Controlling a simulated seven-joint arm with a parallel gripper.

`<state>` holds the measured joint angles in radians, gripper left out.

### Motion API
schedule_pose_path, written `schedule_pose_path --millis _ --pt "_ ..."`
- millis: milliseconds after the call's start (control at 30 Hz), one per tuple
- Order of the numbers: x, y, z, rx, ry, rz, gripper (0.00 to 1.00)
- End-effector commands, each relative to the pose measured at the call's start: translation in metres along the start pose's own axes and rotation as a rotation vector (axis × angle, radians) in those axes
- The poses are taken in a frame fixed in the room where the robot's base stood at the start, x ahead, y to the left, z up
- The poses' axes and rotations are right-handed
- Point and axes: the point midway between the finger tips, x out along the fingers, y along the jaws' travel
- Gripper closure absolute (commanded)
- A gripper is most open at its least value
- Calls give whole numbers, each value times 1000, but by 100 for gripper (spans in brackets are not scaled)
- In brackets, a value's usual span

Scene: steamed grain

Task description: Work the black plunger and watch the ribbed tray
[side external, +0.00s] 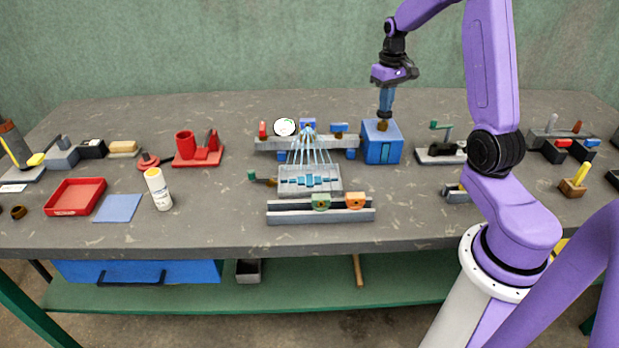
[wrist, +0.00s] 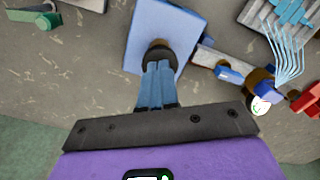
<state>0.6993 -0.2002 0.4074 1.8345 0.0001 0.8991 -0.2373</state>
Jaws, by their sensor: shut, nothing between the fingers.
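The plunger's dark round knob (side external: 382,125) stands on top of the blue box (side external: 381,146); the knob also shows in the wrist view (wrist: 157,48). My gripper (side external: 385,114) is shut with empty fingers and points down right over the knob. In the wrist view its fingertips (wrist: 158,64) meet the knob's outline; I cannot tell whether they touch or press it. The grey ribbed tray (side external: 310,194) lies left of the box, with blue pieces inside. Several pale blue lines fan down into it from the bar behind. The tray is partly cut off in the wrist view.
A grey bar (side external: 270,144) with a white round gauge (side external: 284,127) stands behind the tray. A rail (side external: 320,215) with green and orange blocks lies in front. A red tray (side external: 76,197), a blue pad (side external: 118,208) and a white bottle (side external: 158,189) are at left. A green-handled device (side external: 441,153) is right of the box.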

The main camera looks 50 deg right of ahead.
Motion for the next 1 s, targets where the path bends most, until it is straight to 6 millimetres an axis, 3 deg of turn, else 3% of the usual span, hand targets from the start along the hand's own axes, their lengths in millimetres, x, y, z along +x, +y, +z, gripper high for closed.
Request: schedule_pose_path --millis 1000 --pt "-75 0 0 0 0 0 100"
